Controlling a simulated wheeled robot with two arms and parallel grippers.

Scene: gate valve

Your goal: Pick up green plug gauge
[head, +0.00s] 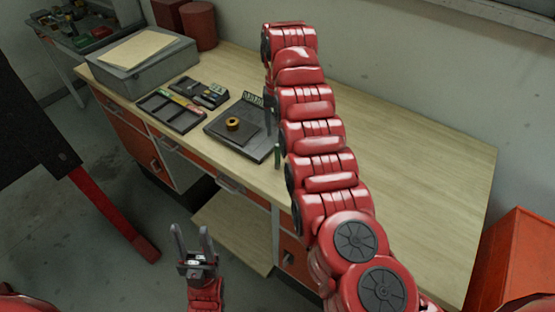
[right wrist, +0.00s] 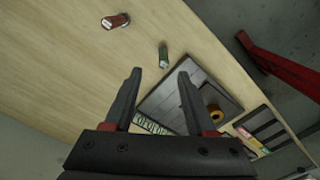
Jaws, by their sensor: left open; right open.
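The green plug gauge (right wrist: 163,55) is a short dark green cylinder with a grey end on the wooden bench top, near the grey tray. In the head view a small part of it (head: 277,155) shows beside my right arm. My right gripper (right wrist: 159,73) is open and empty above the bench. In its wrist view the gauge appears just beyond the gap between the fingertips, apart from both. In the head view my right arm hides most of that gripper. My left gripper (head: 193,240) is open and empty, low in front of the bench.
A grey tray (head: 213,128) holds a dark block with a brass ring (head: 233,124). A red cylinder (right wrist: 116,21) lies on the bench. Left stand a divided tray (head: 160,112), a black case (head: 204,90) and a grey box (head: 160,69). The bench's right side is clear.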

